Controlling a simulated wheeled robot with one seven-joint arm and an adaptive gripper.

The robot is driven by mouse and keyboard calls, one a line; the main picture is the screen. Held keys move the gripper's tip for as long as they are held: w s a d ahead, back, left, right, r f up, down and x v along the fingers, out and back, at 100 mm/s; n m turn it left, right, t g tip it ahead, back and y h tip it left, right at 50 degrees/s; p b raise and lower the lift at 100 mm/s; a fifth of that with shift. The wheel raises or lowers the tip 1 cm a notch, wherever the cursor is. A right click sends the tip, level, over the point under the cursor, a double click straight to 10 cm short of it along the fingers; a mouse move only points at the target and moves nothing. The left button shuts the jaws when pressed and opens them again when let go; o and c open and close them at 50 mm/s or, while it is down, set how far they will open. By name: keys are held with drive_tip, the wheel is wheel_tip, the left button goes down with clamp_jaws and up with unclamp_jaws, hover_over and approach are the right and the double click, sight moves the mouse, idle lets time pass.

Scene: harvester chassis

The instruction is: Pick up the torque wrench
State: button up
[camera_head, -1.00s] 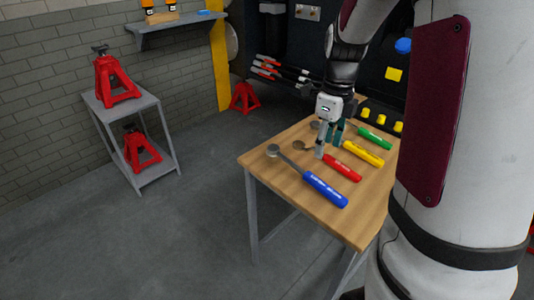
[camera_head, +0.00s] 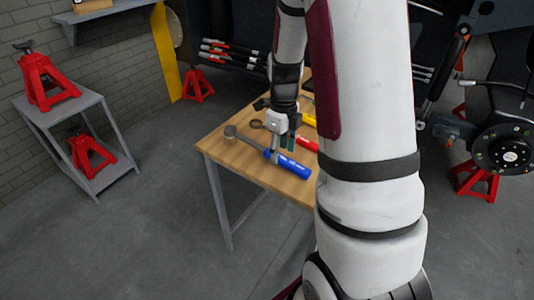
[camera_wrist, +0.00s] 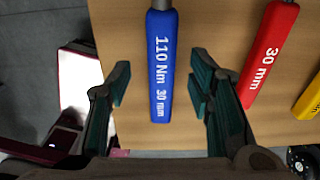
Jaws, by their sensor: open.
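The torque wrench has a blue handle (camera_head: 288,164) marked "110 Nm 30 mm" and a grey shaft and head (camera_head: 231,132). It lies on the wooden table (camera_head: 219,148). In the wrist view its handle (camera_wrist: 160,60) runs up the middle of the picture. My gripper (camera_wrist: 160,88) is open, with one teal-padded finger on each side of the handle in the picture. I see gaps between both fingers and the handle.
A red-handled wrench (camera_wrist: 268,52) marked "30 mm" lies to the right, close to my right finger in the picture. A yellow handle (camera_wrist: 310,100) is farther right. A grey shelf stand (camera_head: 107,148) with red jack stands (camera_head: 46,78) is at the left, with open floor between.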

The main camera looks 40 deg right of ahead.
sight(281, 157)
drive_tip(key=shift+d+f, duration=0.1)
drive_tip(key=shift+f, duration=1.45)
drive_tip(key=shift+c, duration=0.4)
clamp_jaws()
drive_tip(key=shift+w+r, duration=0.1)
drive_tip(key=shift+r, duration=0.1)
